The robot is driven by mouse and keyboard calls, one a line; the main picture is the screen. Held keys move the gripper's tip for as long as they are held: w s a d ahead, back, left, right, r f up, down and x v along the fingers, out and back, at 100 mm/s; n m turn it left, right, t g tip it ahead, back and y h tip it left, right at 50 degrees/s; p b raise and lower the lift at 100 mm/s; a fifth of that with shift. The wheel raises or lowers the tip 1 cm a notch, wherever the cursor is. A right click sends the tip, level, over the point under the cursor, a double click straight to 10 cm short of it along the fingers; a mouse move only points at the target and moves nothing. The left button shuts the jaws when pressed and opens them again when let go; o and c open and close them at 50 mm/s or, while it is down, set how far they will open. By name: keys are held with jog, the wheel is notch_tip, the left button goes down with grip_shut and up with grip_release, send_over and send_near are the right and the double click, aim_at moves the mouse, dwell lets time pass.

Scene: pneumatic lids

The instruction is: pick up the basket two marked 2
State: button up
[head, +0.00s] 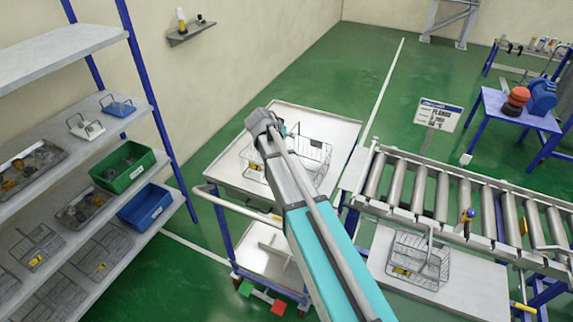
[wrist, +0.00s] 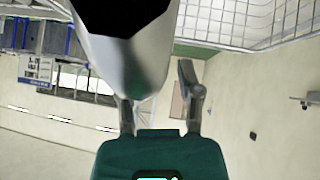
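A wire basket (head: 312,165) with an upright handle stands on the top of the cart, partly behind my arm. A yellow tag shows near its left side; I cannot read the number. A second wire basket (head: 435,268) with a yellow tag stands on the white shelf under the roller conveyor. My arm reaches over the cart, and its end hides my gripper in the head view. In the wrist view my gripper (wrist: 158,92) shows two fingers, the left one largely covered by a large silver and black shape. Wire mesh of a basket (wrist: 245,22) shows at the top right.
The cart (head: 225,172) has a pale top and a handle bar at its left. The roller conveyor (head: 455,195) runs to the right. Shelves at the left hold a green bin (head: 122,168), a blue bin (head: 147,205) and several wire baskets. Green floor is clear behind the cart.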

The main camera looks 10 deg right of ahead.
grip_shut()
jog(key=shift+r, duration=0.2)
dwell(0.3)
notch_tip(320, 180, up, 3)
jog(key=p, duration=0.3)
jog(key=shift+f, duration=0.15)
jog(key=s+r+p, duration=1)
jog(key=s, duration=0.4)
jog(key=shift+d, duration=0.25)
dwell(0.5)
